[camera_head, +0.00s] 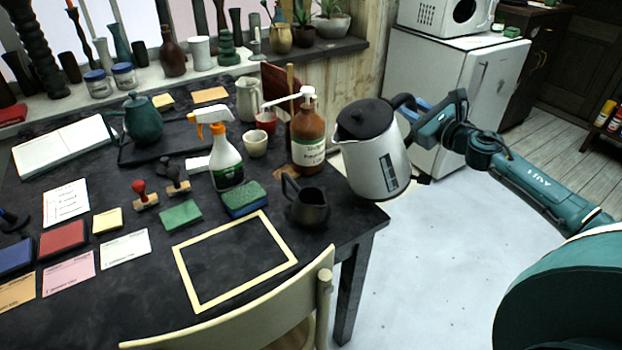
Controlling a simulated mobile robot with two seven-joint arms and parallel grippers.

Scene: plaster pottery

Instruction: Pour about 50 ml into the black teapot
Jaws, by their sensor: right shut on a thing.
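My right gripper (417,117) is shut on the handle of a silver kettle (375,163) with a black lid. The kettle is held in the air by the table's right edge, roughly upright, its spout facing left. A dark teapot (143,121), more dark green than black here, stands on a black tray (172,151) at the table's back left. A small black pitcher (309,208) stands near the right edge, below and left of the kettle. The kettle's contents are hidden. My left gripper is out of view.
A brown pump bottle (308,140), a spray bottle (226,160) and a cream cup (255,144) stand between kettle and teapot. Sponges, stamps and cards cover the left and middle. A yellow frame (178,266) lies in front; a chair (250,325) is at the front edge.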

